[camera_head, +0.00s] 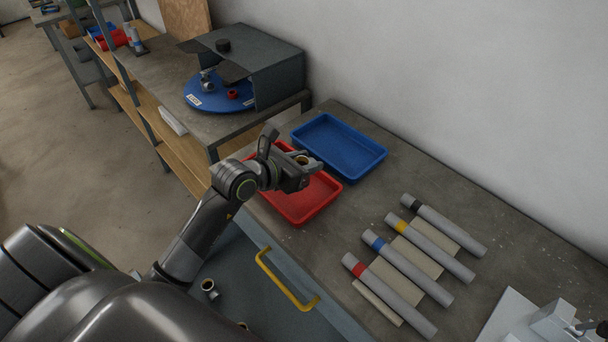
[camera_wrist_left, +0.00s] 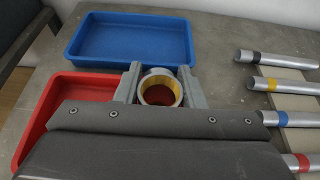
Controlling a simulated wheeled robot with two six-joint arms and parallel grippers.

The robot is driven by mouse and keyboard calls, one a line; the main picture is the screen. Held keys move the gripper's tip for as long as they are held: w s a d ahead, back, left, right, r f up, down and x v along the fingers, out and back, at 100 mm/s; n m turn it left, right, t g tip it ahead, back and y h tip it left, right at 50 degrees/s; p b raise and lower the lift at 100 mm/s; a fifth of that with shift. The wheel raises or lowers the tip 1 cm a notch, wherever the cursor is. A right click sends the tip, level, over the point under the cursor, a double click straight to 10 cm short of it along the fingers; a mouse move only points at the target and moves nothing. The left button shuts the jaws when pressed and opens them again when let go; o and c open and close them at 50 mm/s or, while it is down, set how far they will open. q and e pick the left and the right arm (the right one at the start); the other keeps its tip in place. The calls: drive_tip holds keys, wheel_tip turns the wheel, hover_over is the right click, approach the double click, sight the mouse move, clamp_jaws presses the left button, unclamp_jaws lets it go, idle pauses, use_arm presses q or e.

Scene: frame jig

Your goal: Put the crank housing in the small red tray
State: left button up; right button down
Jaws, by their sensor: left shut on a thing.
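My left gripper (camera_head: 303,172) is shut on the crank housing (camera_head: 301,160), a short grey ring-shaped part with a yellowish lining. The housing also shows in the left wrist view (camera_wrist_left: 160,76), between the two grey fingers (camera_wrist_left: 160,88), with dark red showing through its bore. The small red tray (camera_head: 305,211) is on the bench under the gripper and forearm, which hide part of it. The held housing appears above the tray's right side, near the blue tray; its exact height is unclear. The red tray also shows in the left wrist view (camera_wrist_left: 47,102). My right gripper is not in view.
A blue tray (camera_head: 340,148) adjoins the red tray. Several grey tubes with coloured bands (camera_head: 410,264) lie to the right. A drawer with a yellow handle (camera_head: 284,281) holds another ring-like part (camera_head: 209,287). A blue turntable (camera_head: 215,104) stands beyond, under a grey hood.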

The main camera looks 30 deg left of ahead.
use_arm(q)
drive_tip(key=shift+s+f, duration=0.15)
drive_tip(key=shift+f, duration=0.7)
drive_tip(key=f, duration=0.2)
drive_tip(key=shift+w+d+f, duration=0.1)
drive_tip(key=shift+w+f, duration=0.2)
drive_tip(key=shift+f, duration=0.45)
drive_tip(key=shift+s, duration=0.1)
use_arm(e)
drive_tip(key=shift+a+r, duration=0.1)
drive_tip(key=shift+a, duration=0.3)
use_arm(q)
drive_tip(key=shift+f, duration=0.15)
drive_tip(key=o, duration=1)
drive_tip(key=shift+o, duration=0.2)
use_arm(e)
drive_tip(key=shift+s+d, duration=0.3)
